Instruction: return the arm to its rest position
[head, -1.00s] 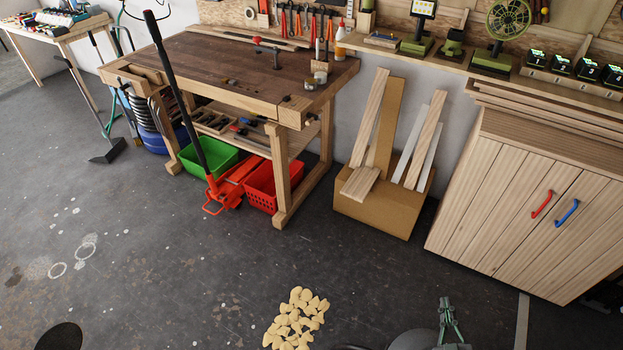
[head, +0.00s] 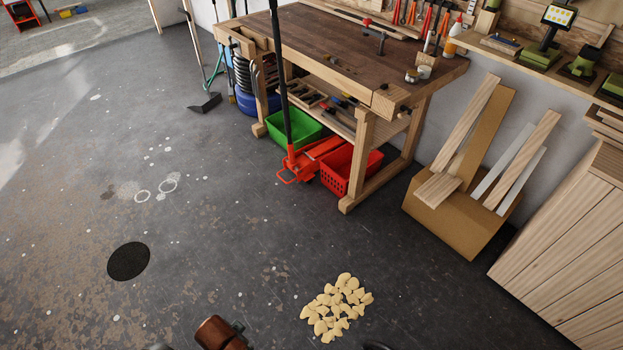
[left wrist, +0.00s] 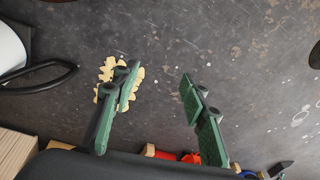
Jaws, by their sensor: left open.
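My left gripper (left wrist: 158,80) shows in the left wrist view with its two green fingers spread apart and nothing between them. It is over the dark concrete floor (left wrist: 230,60). In that view a pile of pale yellow pieces (left wrist: 106,72) lies on the floor behind the left-hand finger, partly hidden by it. The same pile (head: 337,308) lies on open floor at the bottom of the head view. Neither gripper shows in the head view now. My right gripper is in no current view.
A wooden workbench (head: 330,50) stands at the back. Under it are a green crate (head: 295,132), a red crate (head: 350,172) and a red floor jack (head: 310,158). A cardboard box with planks (head: 440,215) and a wooden cabinet (head: 565,255) stand right.

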